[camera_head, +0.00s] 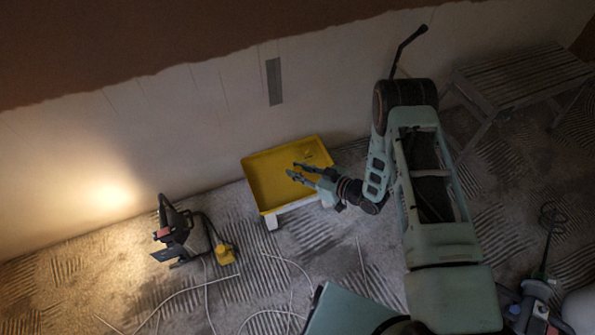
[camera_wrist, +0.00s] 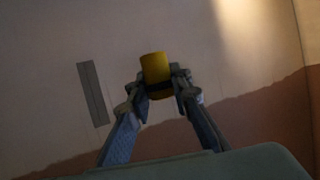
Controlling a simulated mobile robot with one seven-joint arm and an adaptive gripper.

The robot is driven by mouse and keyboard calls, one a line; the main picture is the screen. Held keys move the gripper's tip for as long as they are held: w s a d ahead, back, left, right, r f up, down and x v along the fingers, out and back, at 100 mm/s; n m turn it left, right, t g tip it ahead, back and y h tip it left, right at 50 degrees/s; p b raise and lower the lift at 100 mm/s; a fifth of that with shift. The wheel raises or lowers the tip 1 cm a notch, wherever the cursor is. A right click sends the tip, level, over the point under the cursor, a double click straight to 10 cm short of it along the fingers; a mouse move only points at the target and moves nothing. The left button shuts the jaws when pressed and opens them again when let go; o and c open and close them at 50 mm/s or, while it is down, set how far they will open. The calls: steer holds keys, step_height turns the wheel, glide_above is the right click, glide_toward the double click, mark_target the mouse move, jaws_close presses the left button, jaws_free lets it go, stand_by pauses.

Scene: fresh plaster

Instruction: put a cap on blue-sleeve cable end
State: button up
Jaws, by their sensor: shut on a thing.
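My gripper (camera_head: 295,171) reaches out over the yellow tray in the head view, its fingers pointing left. In the wrist view my gripper (camera_wrist: 160,88) is shut on a small yellow block-like piece, which looks like the cap (camera_wrist: 156,68). The piece sticks out beyond the fingertips, with a dark band at its lower edge. In the head view it cannot be told apart from the yellow tray behind it. I cannot make out a blue-sleeve cable end in either view.
The yellow tray (camera_head: 262,191) stands on light legs by the wall. A grey strip (camera_head: 275,81) is on the wall; it also shows in the wrist view (camera_wrist: 93,94). A work lamp (camera_head: 174,228), a yellow item (camera_head: 225,254) and loose cables lie left. A slatted bench (camera_head: 515,78) stands right.

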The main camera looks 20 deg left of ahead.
step_height(320, 180, up, 66)
steer(key=p, duration=1.8)
steer(key=shift+r, duration=0.2)
stand_by(5.0)
